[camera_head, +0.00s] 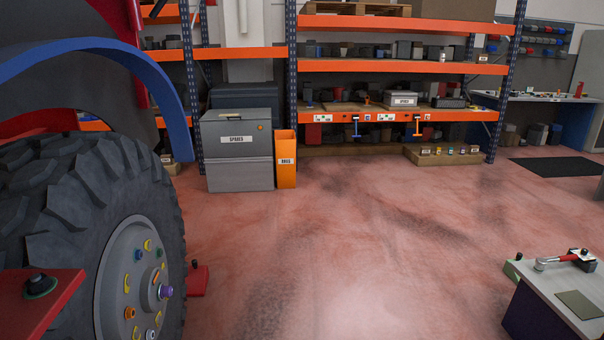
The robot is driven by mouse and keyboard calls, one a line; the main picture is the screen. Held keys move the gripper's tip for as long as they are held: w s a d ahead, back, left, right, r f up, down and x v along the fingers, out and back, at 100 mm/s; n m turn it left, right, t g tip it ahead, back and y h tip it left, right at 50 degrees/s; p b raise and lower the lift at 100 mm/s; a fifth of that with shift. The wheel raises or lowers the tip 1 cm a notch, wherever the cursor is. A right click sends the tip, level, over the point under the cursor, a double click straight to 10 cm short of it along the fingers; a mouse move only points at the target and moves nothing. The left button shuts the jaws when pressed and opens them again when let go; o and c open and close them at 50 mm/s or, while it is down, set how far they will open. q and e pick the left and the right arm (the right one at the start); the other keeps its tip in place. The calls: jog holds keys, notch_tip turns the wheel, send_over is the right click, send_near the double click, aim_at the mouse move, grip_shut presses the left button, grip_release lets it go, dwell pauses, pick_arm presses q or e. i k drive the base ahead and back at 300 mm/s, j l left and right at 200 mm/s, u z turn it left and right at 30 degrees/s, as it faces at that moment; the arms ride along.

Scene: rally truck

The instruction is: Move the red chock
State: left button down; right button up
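The red chock (198,281) is on the floor at the right side of the big black truck tyre (165,215), low and left of the picture's middle. It has a small dark knob on top, and its left part is hidden behind the tyre. I cannot tell whether it touches the tyre. Neither my left nor my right gripper shows in the head view.
A red flat-topped object (30,305) with a dark knob fills the lower left corner. A grey-topped bench (548,300) with a red-handled tool stands at lower right. A grey cabinet (237,150), orange bin (286,160) and shelving (400,69) stand behind. The middle floor is clear.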

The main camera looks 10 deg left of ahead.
aim_at(198, 279)
jog(key=i+j+u, duration=0.25)
jog(key=i, duration=0.75)
jog(key=i+l+u, duration=0.25)
jog(key=i, duration=0.8)
jog(key=i+j, duration=0.1)
jog(key=i, duration=4)
jog(key=i+u, duration=0.15)
jog(key=i, duration=0.5)
jog(key=i+u, duration=0.1)
jog(key=i, duration=0.55)
jog(key=i+l+u, duration=0.15)
jog(key=i, duration=0.5)
jog(key=u, duration=0.5)
jog(key=i+l+u, duration=0.1)
jog(key=u, duration=0.9)
jog(key=i+l+u, duration=0.1)
jog(key=u, duration=0.4)
jog(key=l, duration=0.05)
